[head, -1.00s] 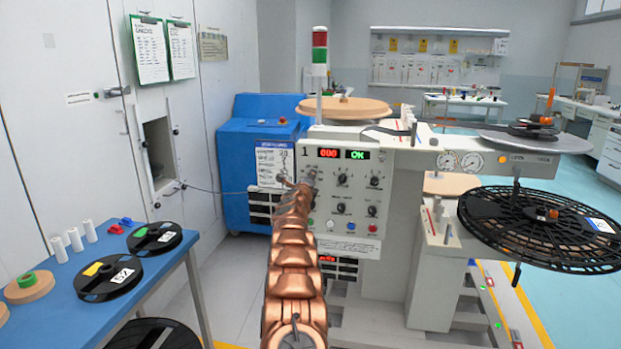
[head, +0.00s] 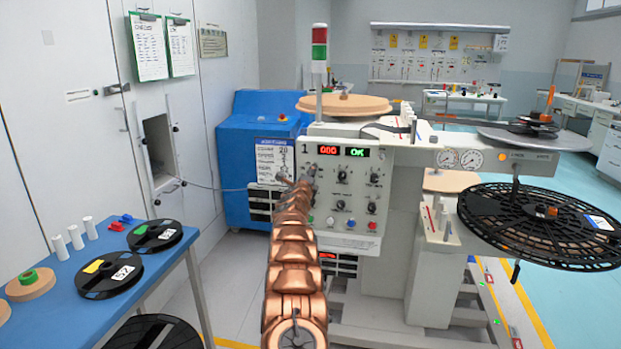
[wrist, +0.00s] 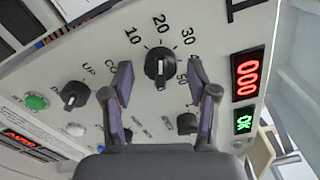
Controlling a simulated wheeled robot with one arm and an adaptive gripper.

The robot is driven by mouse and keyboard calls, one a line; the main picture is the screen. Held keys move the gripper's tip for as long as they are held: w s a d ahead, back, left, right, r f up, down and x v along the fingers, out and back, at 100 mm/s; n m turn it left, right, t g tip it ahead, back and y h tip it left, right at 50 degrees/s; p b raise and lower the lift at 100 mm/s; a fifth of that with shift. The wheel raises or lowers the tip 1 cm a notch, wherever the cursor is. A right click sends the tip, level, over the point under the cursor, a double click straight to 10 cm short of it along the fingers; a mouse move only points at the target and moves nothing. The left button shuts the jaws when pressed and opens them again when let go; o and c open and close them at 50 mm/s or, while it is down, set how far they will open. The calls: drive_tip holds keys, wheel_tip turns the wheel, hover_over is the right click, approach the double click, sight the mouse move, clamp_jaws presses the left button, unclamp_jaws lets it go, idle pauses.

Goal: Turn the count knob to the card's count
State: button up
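The count knob (wrist: 160,65) is black and round, on the light panel. Marks 10, 20, 30 and 50 show around it; its label is partly hidden by a finger. My gripper (wrist: 160,76) is open, with one finger on each side of the knob and gaps showing. In the head view my gripper (head: 299,184) is at the panel's left part and covers the knob. The card (head: 272,162) hangs on the blue cabinet left of the panel; a 20 seems to show, but most print is too small.
The red display (wrist: 246,77) reads 000 and the green display (wrist: 243,121) reads OK. Another knob (wrist: 74,95) and a green button (wrist: 36,102) are nearby. A blue table (head: 118,280) with reels stands at the left. A large black reel (head: 540,225) juts out at right.

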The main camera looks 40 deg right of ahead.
drive_tip(key=shift+a+r, duration=0.1)
drive_tip(key=shift+a, duration=0.05)
drive_tip(key=v, duration=0.7)
idle(1.2)
drive_tip(key=shift+s+a, duration=0.1)
idle(0.7)
